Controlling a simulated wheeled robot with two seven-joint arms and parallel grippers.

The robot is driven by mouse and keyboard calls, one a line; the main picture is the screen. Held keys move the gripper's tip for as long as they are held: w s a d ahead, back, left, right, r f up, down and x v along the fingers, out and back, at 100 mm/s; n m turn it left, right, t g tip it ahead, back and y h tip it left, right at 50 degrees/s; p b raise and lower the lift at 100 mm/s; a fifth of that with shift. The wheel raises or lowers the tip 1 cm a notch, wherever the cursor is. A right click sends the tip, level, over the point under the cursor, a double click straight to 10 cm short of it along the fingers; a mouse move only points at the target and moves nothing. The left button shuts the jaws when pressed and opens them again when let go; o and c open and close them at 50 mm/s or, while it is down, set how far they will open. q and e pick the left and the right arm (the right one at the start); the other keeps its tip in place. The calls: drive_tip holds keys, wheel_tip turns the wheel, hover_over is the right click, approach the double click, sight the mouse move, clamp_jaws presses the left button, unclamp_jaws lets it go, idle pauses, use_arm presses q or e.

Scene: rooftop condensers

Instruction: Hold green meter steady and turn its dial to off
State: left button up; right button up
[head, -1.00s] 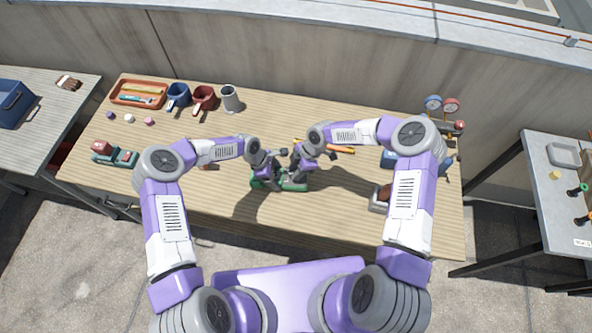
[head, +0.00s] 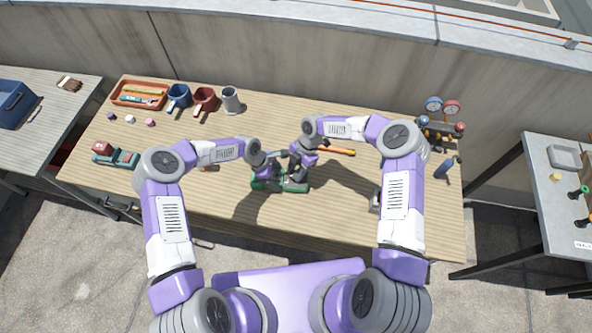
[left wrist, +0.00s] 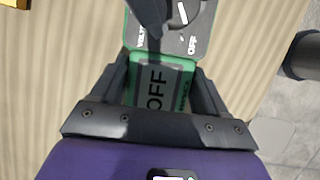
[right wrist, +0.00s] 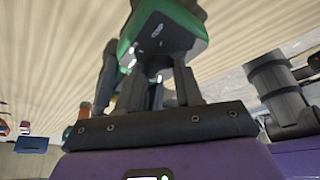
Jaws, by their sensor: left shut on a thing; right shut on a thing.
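The green meter (head: 296,187) lies on the wooden table in front of me. In the left wrist view its screen (left wrist: 155,82) reads OFF, and the white mark on its dark dial (left wrist: 183,14) points toward the printed OFF. My left gripper (head: 268,172) is shut on the meter's body, its fingers on both sides of the screen end. My right gripper (head: 293,166) is shut on the dial; one dark finger covers part of it in the left wrist view. In the right wrist view the meter (right wrist: 170,30) is at the top, and the fingers hide most of the dial.
An orange-handled tool (head: 338,151) lies just right of the meter. A gauge set (head: 441,118) stands at the back right. An orange tray (head: 139,95), mugs (head: 204,100) and a grey cup (head: 230,100) stand at the back left. The table's middle back is clear.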

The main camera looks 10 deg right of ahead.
drive_tip(key=shift+w+d+f, duration=0.1)
drive_tip(key=shift+d, duration=0.05)
drive_tip(key=o, duration=1)
drive_tip(key=shift+o, duration=0.2)
drive_tip(key=v, duration=1.2)
use_arm(q)
drive_tip(key=o, duration=1.4)
